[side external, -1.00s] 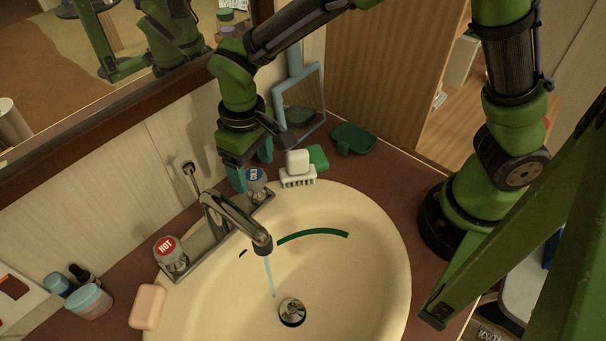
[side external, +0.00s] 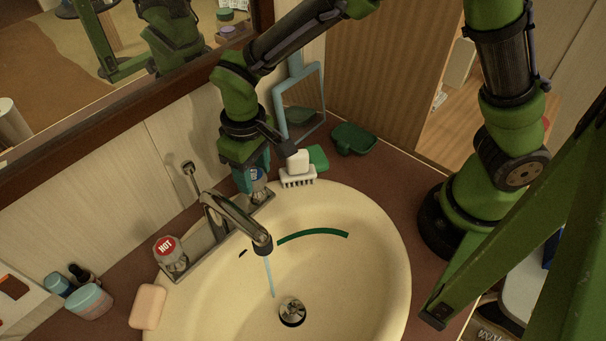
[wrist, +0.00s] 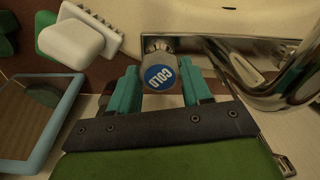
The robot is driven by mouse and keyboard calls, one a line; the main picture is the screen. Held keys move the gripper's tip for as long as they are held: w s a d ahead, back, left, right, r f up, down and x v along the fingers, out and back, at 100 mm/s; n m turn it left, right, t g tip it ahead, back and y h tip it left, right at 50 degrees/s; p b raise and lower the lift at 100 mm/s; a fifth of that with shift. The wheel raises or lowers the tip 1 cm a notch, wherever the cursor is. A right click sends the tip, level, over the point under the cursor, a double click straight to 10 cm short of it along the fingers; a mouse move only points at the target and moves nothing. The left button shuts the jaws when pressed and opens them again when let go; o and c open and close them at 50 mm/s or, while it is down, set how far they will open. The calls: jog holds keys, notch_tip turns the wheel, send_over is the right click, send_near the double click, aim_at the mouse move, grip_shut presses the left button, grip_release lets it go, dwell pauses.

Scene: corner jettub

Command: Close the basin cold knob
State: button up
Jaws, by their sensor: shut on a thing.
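The cold knob (side external: 256,178) has a blue COLD cap and stands at the back right of the basin (side external: 380,240). In the wrist view the knob (wrist: 160,77) sits between the teal fingers of my gripper (wrist: 161,90). My gripper (side external: 254,180) is shut on the knob from above, and its fingers partly hide it in the side view. A thin stream of water (side external: 269,278) runs from the faucet spout (side external: 261,243) into the basin.
The red-capped hot knob (side external: 168,252) is at the left of the faucet. A white brush (side external: 298,168), a green dish (side external: 353,139) and a blue-framed mirror (side external: 303,105) stand close to my gripper. A soap bar (side external: 148,306) lies at the left rim.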

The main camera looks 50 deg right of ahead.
aim_at(254, 174)
jog(key=m, duration=0.4)
jog(key=shift+m, duration=0.3)
jog(key=m, duration=0.4)
dwell(0.3)
jog(key=o, duration=1.1)
jog(key=shift+c, duration=0.2)
notch_tip(254, 174, up, 17)
